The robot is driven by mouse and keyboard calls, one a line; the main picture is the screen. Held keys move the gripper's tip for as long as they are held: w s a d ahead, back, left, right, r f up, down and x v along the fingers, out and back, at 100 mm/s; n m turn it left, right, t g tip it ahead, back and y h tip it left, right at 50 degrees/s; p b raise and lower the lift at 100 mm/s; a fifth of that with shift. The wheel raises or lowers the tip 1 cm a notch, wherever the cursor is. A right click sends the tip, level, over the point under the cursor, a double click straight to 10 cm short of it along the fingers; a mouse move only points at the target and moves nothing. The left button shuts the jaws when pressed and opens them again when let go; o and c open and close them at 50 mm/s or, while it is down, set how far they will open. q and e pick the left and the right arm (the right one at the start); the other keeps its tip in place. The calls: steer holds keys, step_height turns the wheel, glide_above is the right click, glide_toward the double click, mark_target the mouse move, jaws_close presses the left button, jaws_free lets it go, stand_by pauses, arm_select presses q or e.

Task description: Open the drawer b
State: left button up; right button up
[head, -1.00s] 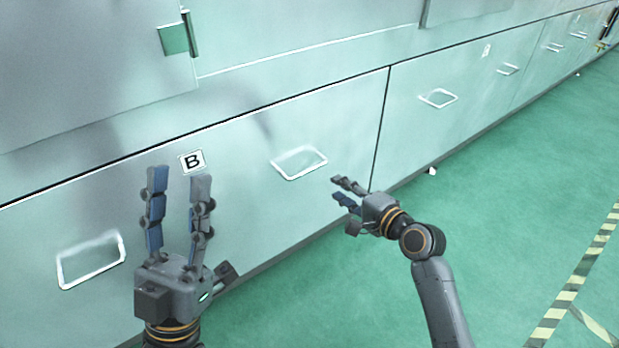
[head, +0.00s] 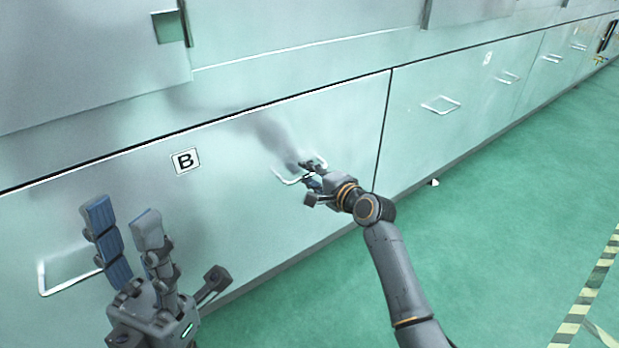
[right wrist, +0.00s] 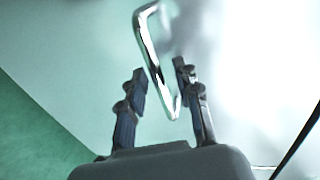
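Drawer B (head: 235,215) is a wide pale green front with a black-and-white B label (head: 186,161), and it looks shut. It has two white-metal handles. My right gripper (head: 308,172) is at the right handle (head: 287,180). In the right wrist view, that handle (right wrist: 150,52) reaches in between the two open fingers (right wrist: 158,92), with a gap to each. My left gripper (head: 122,220) is open and empty in front of the drawer, close to the left handle (head: 52,290) in the picture. Its fingers hide part of that handle.
A neighbouring drawer with its own handle (head: 440,105) lies to the right, past a dark seam. Upper cabinet panels (head: 90,60) are above.

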jaws_close()
steer(key=shift+s, duration=0.1)
